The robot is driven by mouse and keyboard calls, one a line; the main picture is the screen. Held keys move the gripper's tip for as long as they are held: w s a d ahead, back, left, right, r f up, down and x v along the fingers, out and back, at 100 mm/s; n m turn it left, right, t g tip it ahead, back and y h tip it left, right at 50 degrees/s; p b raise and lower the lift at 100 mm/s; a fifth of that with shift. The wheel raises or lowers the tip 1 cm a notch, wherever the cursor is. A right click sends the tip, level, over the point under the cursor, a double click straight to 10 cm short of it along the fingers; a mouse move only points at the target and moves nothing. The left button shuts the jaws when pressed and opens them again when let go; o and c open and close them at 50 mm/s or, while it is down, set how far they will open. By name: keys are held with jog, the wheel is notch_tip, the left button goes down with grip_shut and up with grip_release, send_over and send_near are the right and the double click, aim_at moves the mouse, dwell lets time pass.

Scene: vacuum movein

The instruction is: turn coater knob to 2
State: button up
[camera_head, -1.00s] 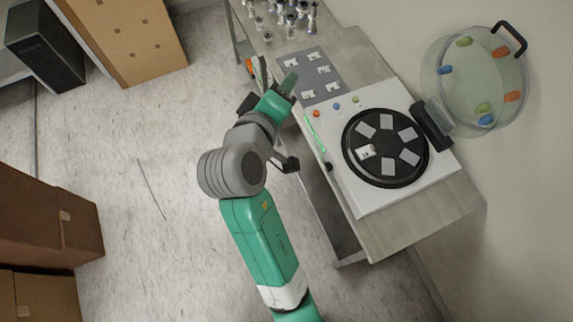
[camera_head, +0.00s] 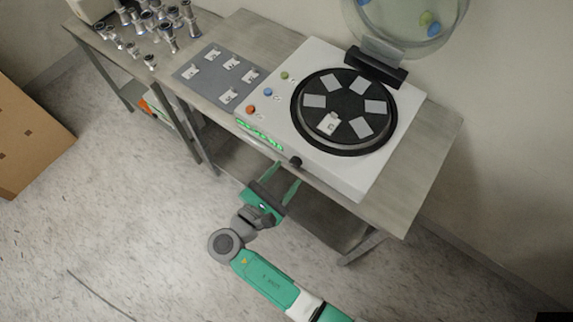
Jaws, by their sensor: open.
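The coater (camera_head: 372,181) is a white box on the bench with its round transparent lid (camera_head: 410,25) raised at the back. Its black turntable (camera_head: 345,108) carries several light square plates and one small white holder. The small black knob (camera_head: 295,162) sits on the front edge, right of a green lit display (camera_head: 260,135). The knob's setting is too small to read. My gripper (camera_head: 282,180) is open and empty just in front of the coater, with its green fingers pointing towards the front edge, below and left of the knob and apart from it.
Red (camera_head: 250,109), blue (camera_head: 267,92) and green (camera_head: 284,76) buttons line the coater's left side. A grey mat (camera_head: 205,85) with several small white holders lies left of it. Several metal fittings (camera_head: 165,30) stand further left. The floor in front is clear.

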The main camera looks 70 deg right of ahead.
aim_at(296, 162)
jog(key=shift+x, duration=1.15)
jog(key=shift+w, duration=0.1)
jog(key=c, duration=1)
jog(key=shift+o, duration=0.2)
jog(key=shift+m, duration=0.3)
jog(key=m, duration=0.3)
jog(key=shift+m+b, duration=0.55)
jog(key=shift+m, duration=1.45)
jog(key=o, duration=1)
jog(key=shift+c, duration=0.2)
